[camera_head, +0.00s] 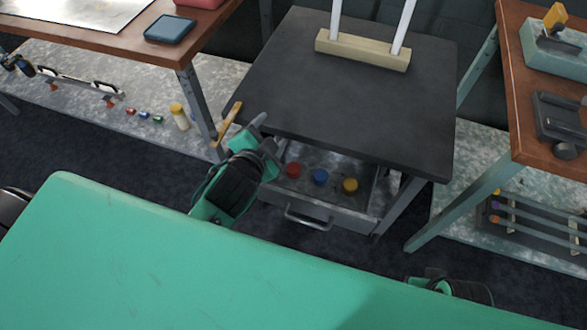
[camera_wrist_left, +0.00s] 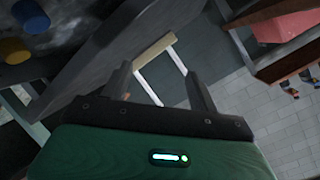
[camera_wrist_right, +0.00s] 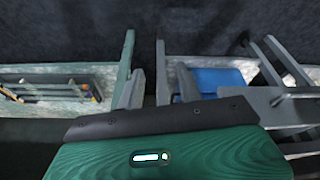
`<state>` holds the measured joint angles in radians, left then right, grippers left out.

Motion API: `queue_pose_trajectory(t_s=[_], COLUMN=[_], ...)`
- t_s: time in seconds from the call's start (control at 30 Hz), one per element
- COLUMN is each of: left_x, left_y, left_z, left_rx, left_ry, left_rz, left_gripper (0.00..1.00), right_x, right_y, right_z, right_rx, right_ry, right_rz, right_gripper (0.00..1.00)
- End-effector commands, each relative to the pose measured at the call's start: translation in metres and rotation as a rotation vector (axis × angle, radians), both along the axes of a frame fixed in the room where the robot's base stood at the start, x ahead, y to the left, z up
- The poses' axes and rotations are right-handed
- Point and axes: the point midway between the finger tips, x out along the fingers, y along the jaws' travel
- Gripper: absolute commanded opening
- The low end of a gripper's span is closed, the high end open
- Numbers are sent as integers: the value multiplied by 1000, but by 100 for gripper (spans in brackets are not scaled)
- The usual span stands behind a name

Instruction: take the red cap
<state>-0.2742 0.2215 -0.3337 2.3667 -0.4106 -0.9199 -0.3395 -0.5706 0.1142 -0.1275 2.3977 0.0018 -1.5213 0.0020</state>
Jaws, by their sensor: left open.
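The red cap (camera_head: 293,171) sits in the open drawer (camera_head: 312,218) under the black table, at the left of a row with a blue cap (camera_head: 320,177) and a yellow cap (camera_head: 350,185). My left gripper (camera_head: 264,137) is open and empty, just left of the drawer near the table's front edge, apart from the red cap. The left wrist view shows the blue cap (camera_wrist_left: 15,51) and yellow cap (camera_wrist_left: 36,21) at the upper left; the red cap is not visible there. My right gripper (camera_wrist_right: 162,84) is open and empty, away from the drawer.
The black tabletop (camera_head: 340,95) overhangs the drawer's rear and carries a wooden block (camera_head: 362,50) with two upright white rods. Wooden-topped benches stand left (camera_head: 110,35) and right (camera_head: 535,115). Dark floor lies free before the drawer.

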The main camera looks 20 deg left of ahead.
Motion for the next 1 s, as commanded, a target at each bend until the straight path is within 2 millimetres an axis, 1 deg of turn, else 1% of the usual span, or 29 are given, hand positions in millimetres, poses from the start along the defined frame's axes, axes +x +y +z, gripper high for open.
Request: queue_pose_trajectory(t_s=[0.03,0.07,0.1,0.17,0.2,0.27,0.3,0.37,0.4,0.43,0.53,0.63,0.67,0.73,0.77,0.8,0.87,0.9,0.97,1.0], left_x=[17,24,33,41,44,45,43,36,30,25,3,-20,-26,-40,-44,-50,-55,-57,-56,-53], left_y=[-11,-20,-32,-52,-66,-89,-104,-129,-145,-157,-195,-227,-235,-250,-254,-258,-260,-258,-251,-243], left_z=[24,39,59,88,106,131,145,164,173,178,186,178,173,156,146,132,110,93,68,51], left_rx=[82,137,213,333,415,540,626,756,844,911,1137,1363,1432,1586,1652,1737,1860,-1905,-1769,-1676], left_ry=[-116,-189,-290,-439,-539,-689,-789,-940,-1039,-1115,-1365,-1616,-1690,-1864,-1937,-2035,-2180,2236,2087,1989], left_rz=[-58,-94,-143,-213,-259,-325,-368,-432,-472,-504,-607,-709,-742,-820,-855,-906,-987,1031,992,973], left_gripper=[61,61,61,61,61,61,61,61,61,61,61,61,61,61,61,61,61,61,61,61], right_x=[1,1,2,3,3,4,4,5,5,5,6,7,7,7,7,7,8,8,7,8], right_y=[1,1,2,3,3,4,4,5,6,6,8,9,9,10,11,11,12,13,14,14], right_z=[-5,-7,-10,-16,-19,-24,-27,-32,-36,-38,-47,-55,-57,-63,-66,-69,-74,-77,-83,-86], right_rx=[1,2,3,4,5,6,7,8,9,10,12,14,14,16,16,17,19,19,20,20], right_ry=[4,5,7,9,11,13,14,17,20,21,24,30,31,33,34,37,39,40,44,45], right_rz=[0,0,0,0,1,1,1,1,1,1,2,3,3,3,3,3,4,4,4,4], right_gripper=[36,36,36,36,36,36,36,36,36,36,36,36,36,36,36,36,36,36,36,36])
